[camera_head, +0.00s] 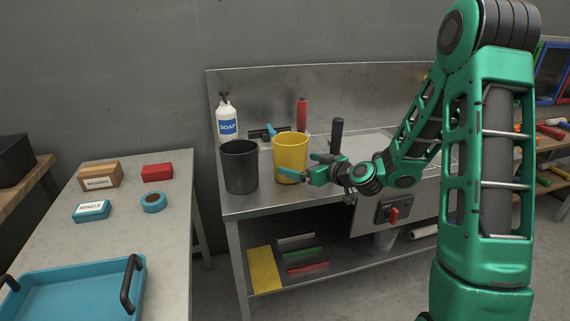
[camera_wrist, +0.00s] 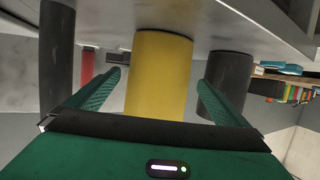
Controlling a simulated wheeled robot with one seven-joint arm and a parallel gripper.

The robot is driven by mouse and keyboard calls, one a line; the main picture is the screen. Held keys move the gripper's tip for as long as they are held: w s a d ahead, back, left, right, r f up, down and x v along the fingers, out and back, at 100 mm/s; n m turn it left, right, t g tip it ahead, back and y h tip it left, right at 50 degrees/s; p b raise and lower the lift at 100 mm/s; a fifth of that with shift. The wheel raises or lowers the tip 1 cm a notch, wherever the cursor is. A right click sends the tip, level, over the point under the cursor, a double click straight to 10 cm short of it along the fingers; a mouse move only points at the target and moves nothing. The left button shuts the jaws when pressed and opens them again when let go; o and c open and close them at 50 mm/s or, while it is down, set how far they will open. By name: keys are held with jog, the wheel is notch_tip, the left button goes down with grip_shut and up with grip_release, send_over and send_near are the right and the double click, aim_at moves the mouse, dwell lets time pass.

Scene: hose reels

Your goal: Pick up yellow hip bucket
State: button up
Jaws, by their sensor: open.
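The yellow bucket (camera_head: 291,156) stands upright on the metal workbench, between a black bucket and a dark post. My gripper (camera_head: 297,168) is open at its front right side, with the fingers reaching toward it. In the wrist view the yellow bucket (camera_wrist: 158,75) lies beyond and between the two green fingers (camera_wrist: 162,82), and the picture appears turned over. Nothing is held. I cannot tell whether a finger touches the bucket. The fingers hide part of its lower side in the head view.
A black bucket (camera_head: 240,166) stands close left of the yellow one. A soap bottle (camera_head: 227,120), a red bottle (camera_head: 302,114) and a dark post (camera_head: 336,134) stand on the metal workbench (camera_head: 268,206). A side table (camera_head: 120,238) at left holds small boxes and a blue tray (camera_head: 78,292).

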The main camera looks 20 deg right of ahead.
jog(key=shift+x, duration=3.2)
jog(key=shift+f, duration=0.15)
jog(key=shift+c, duration=0.6)
jog(key=c, duration=1)
